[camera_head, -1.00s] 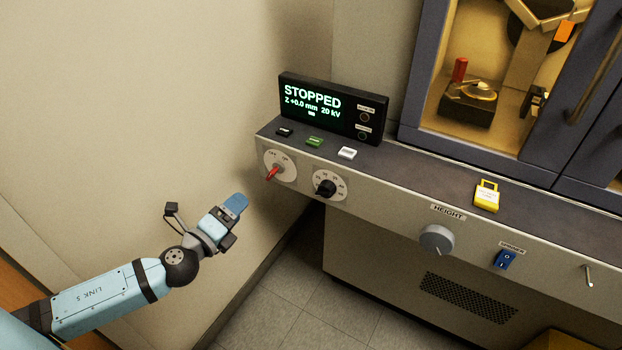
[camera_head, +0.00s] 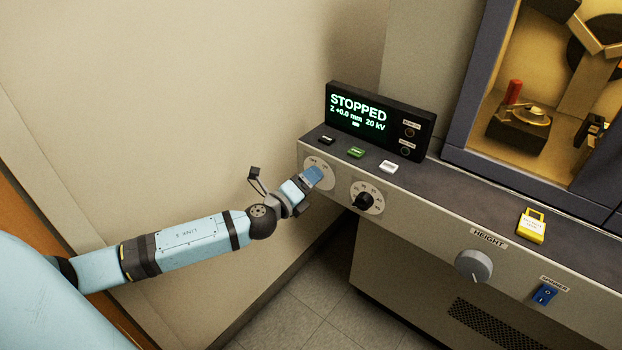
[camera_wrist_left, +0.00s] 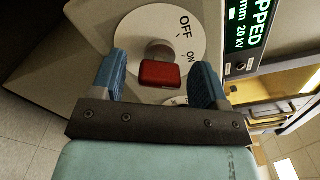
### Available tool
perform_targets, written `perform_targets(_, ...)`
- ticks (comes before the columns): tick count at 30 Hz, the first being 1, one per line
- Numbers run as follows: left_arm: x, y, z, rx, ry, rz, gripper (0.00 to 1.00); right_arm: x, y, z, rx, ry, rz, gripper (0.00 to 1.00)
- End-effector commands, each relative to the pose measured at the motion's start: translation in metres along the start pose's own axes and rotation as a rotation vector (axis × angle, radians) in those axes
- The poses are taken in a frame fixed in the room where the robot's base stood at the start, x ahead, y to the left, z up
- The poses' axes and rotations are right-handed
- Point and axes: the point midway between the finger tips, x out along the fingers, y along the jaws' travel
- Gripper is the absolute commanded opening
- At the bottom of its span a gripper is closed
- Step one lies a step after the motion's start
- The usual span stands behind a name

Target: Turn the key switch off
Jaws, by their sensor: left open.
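The key switch is a round white plate (camera_head: 318,165) marked OFF and ON at the left end of the panel front. In the left wrist view its plate (camera_wrist_left: 182,22) carries a red key handle (camera_wrist_left: 160,74) on a grey hub. My left gripper (camera_wrist_left: 160,78) is open, with one blue finger on each side of the red handle and visible gaps between. In the head view my left gripper (camera_head: 314,176) covers the red handle and the lower part of the plate. My right gripper is not in view.
A black dial (camera_head: 364,199) sits just right of the key switch. Black, green (camera_head: 356,152) and white buttons lie on the ledge above, before a display (camera_head: 375,118) reading STOPPED. A HEIGHT knob (camera_head: 473,265) and yellow padlock-shaped piece (camera_head: 531,226) are farther right.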

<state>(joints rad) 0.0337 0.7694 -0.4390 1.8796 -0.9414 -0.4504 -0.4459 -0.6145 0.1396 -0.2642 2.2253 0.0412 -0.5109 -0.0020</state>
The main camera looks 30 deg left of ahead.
Motion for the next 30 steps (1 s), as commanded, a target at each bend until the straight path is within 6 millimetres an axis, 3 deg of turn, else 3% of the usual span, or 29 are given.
perform_targets(6, 0.0135, -0.0004, 0.0001, -0.001, 0.0, 0.0, 0.68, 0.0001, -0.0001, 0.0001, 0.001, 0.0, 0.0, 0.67)
perform_targets(14, 0.0142, -0.0002, 0.0, -0.001, 0.001, 0.0, 0.68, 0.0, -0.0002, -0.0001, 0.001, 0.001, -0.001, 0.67)
perform_targets(21, 0.0141, -0.0001, 0.0, -0.001, 0.0, 0.0, 0.19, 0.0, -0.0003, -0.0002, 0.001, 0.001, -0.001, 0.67)
perform_targets(30, 0.014, 0.0003, -0.0002, -0.028, 0.0, 0.0, 0.19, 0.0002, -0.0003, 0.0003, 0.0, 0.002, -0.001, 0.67)
